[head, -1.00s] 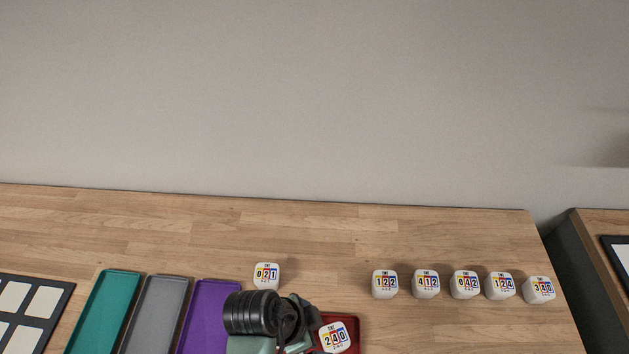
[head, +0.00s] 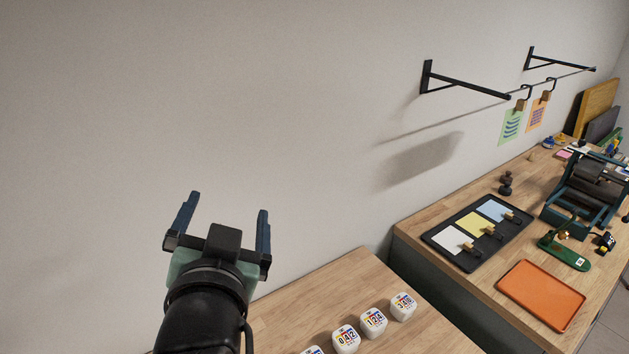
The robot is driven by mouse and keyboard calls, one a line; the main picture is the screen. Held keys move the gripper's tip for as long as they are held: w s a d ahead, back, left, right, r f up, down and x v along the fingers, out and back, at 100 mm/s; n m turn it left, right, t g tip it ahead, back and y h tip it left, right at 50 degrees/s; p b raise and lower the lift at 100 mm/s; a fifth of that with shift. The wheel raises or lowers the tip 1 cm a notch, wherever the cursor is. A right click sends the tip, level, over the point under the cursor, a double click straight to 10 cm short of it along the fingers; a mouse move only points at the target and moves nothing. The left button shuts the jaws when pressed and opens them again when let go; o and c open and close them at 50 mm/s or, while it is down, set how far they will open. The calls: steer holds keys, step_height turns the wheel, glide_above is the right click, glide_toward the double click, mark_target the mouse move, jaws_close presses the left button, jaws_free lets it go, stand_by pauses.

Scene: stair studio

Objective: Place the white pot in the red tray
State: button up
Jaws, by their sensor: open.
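My gripper (head: 228,208) is open and empty in the head view. It is raised against the wall, its two dark blue fingers apart and pointing up. Several white pots with number labels stand in a row on the wooden table, among them one marked 042 (head: 346,338), one marked 124 (head: 373,322) and one marked 340 (head: 403,306). They are to the right of my arm and below the gripper. The red tray and the pot marked 240 are out of view now.
The near wooden table (head: 325,290) ends at a right edge, with a gap before a second table. That table holds a black board (head: 437,239) with coloured cards, an orange tray (head: 541,294), a green stapler-like tool (head: 564,253) and a press-like machine (head: 588,190). Wall brackets (head: 465,81) hang above.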

steer(key=s+d+r+n+t, duration=0.1)
steer(key=s+d+r+t, duration=0.2)
steer(key=r, duration=0.7)
steer(key=s+d+r+n+t+h, duration=0.1)
steer(key=s+d+r+t, duration=0.3)
steer(key=r, duration=0.5)
steer(key=s+d+r+n+t+h, duration=0.1)
steer(key=s+d+r+t, duration=0.3)
steer(key=r, duration=0.6)
steer(key=shift+s+r, duration=0.3)
steer(key=shift+s, duration=0.25)
steer(key=shift+d+f, duration=0.1)
